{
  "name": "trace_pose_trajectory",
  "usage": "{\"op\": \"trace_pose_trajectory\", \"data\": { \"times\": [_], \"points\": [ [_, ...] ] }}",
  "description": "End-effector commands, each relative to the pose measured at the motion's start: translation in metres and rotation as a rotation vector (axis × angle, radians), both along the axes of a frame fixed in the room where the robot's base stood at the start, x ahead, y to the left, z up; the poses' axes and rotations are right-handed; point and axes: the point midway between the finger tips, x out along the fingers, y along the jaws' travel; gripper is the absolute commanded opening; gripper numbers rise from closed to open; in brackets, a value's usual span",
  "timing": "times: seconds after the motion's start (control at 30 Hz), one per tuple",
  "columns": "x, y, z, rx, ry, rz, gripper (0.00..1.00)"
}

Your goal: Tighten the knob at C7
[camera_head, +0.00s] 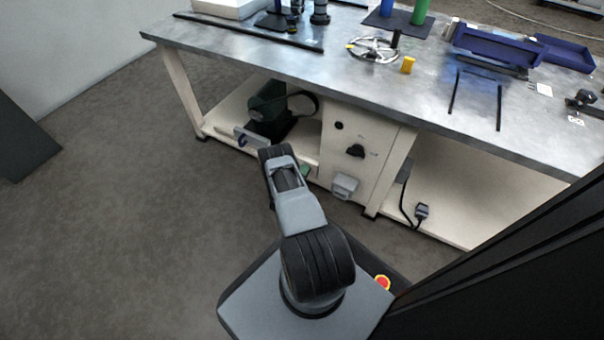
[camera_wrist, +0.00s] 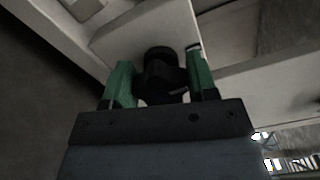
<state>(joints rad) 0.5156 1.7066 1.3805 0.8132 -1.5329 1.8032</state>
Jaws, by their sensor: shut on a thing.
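In the wrist view a black knob (camera_wrist: 164,72) stands out from a pale panel. The two green fingers of my gripper (camera_wrist: 160,84) are shut on it, one on each side. In the head view a green finger of my gripper (camera_head: 305,172) shows low at the left side of the white cabinet under the bench. My own arm hides the held knob there. I cannot read a C7 label in either view.
The cabinet front (camera_head: 330,155) bears a round black knob (camera_head: 339,125), a black lever-like knob (camera_head: 355,151) and a grey box (camera_head: 344,186). A dark green machine (camera_head: 268,103) sits on the lower shelf. The metal bench (camera_head: 300,66) overhangs. Floor at left is clear.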

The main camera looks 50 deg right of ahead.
Motion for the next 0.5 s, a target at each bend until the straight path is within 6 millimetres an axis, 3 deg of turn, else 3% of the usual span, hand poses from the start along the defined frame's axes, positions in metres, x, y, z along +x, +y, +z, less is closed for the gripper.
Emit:
{"op": "trace_pose_trajectory", "data": {
  "times": [0.5],
  "points": [
    [-0.0003,0.0016,-0.0005,0.009,-0.032,0.003,0.29]
  ]
}}
